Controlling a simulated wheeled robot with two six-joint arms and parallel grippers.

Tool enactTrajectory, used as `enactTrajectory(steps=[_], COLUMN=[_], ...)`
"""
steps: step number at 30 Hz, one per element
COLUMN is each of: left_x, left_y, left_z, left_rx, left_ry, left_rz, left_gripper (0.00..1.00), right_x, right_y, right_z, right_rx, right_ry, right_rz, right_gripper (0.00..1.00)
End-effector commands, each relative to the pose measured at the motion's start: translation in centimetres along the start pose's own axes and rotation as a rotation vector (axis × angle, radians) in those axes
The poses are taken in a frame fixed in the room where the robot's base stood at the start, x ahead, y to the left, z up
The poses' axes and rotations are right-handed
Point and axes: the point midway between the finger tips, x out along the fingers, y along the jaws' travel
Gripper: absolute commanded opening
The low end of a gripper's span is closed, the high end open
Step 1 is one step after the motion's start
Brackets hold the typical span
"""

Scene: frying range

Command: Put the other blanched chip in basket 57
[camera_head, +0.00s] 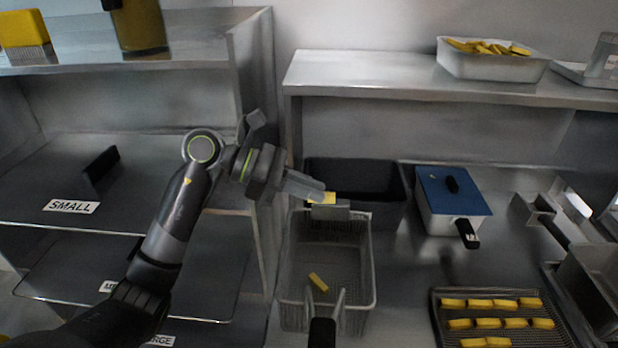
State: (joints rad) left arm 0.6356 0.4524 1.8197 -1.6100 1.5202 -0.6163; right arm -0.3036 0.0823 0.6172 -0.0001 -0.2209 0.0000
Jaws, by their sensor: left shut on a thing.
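A wire fry basket (370,262) stands in the middle of the counter, its dark handle toward me. No number can be read on it. One yellow chip (318,282) lies inside on the basket floor, slanted. My left gripper (326,203) is shut on another yellow chip (329,197), held above the basket's far edge. Most of this chip is hidden by the fingers. Several more chips (487,322) lie in rows on a dark rack at the lower right. My right gripper is not in view.
A dark bin (380,183) stands behind the basket. A container with a blue lid (453,191) and black handle is to its right. A white tub (492,66) of chips sits on the upper shelf. Marked trays, one labelled SMALL (71,206), are at left.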

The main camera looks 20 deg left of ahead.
Motion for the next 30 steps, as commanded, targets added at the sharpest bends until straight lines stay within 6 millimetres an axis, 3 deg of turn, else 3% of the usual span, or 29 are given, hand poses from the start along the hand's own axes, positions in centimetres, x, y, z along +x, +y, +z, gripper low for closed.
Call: enactTrajectory(steps=[11, 12, 17, 26, 30], left_x=[0.2, 0.2, 0.2, 0.1, -0.3], left_y=[0.0, 0.0, 0.0, 0.0, 0.1], left_z=[-0.5, -0.5, -0.5, -0.3, 0.7], left_rx=[0.0, 0.0, 0.0, 0.001, 0.005], left_ry=[0.0, 0.0, 0.0, 0.0, 0.001], left_rz=[0.0, 0.0, 0.0, 0.001, 0.002], left_gripper=[0.0, 0.18, 0.38, 0.38, 0.38], right_x=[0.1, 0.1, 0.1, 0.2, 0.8], right_y=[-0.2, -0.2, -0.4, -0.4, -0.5], right_z=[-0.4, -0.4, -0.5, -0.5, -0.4], right_rx=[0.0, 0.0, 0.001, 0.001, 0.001], right_ry=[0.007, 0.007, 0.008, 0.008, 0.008], right_rz=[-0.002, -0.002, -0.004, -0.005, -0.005], right_gripper=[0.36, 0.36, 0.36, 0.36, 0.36])
